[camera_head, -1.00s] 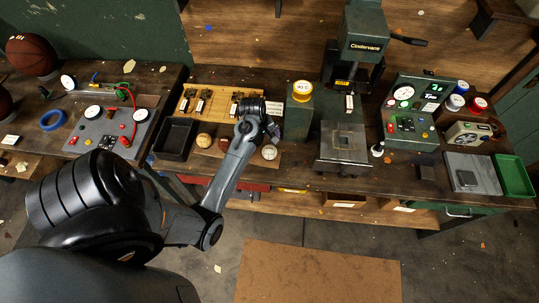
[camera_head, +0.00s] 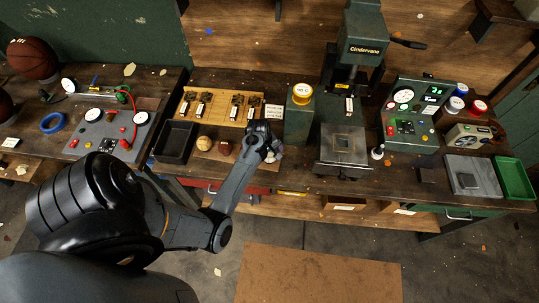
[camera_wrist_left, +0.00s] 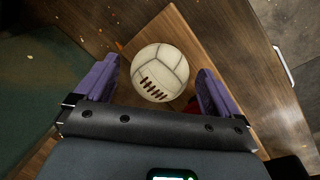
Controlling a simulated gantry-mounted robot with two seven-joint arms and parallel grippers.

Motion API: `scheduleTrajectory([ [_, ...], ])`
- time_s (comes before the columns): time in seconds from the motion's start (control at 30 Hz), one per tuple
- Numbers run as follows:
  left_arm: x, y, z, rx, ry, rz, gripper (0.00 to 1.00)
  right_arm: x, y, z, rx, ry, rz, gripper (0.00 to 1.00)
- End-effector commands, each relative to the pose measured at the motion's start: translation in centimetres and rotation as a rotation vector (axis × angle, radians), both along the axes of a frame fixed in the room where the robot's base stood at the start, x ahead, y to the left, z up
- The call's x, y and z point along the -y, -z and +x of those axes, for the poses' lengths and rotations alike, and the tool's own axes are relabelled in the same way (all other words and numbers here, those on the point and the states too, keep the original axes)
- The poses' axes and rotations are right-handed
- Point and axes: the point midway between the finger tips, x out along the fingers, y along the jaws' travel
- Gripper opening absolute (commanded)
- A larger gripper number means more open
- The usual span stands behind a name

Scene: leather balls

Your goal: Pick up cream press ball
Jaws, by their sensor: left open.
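The cream ball (camera_wrist_left: 160,72) with brown laces sits on a wooden board (camera_wrist_left: 178,22) in the left wrist view. My left gripper (camera_wrist_left: 159,68) is open, with its two purple fingers on either side of the ball. In the head view my left gripper (camera_head: 272,153) is over the right end of the board and hides most of this ball. A tan ball (camera_head: 205,143) and a red-brown ball (camera_head: 225,148) sit further left on the board. My right gripper is not in view.
A black tray (camera_head: 175,143) stands left of the balls, and a wooden rack (camera_head: 222,107) is behind them.

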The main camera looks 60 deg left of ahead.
Motion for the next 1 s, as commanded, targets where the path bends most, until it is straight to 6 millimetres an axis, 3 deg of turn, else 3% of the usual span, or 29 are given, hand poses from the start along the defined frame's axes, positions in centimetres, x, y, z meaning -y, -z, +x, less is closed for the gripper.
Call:
scheduleTrajectory([
  [0.23,-0.01,0.07,0.04,0.001,0.000,0.001,0.95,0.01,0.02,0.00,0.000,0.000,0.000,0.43],
  [0.63,-0.01,0.08,0.02,0.000,-0.001,0.000,0.34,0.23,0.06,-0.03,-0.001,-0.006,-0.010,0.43],
  [1.0,-0.04,-0.27,0.02,0.000,0.000,0.001,0.34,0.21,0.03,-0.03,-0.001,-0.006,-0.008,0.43],
])
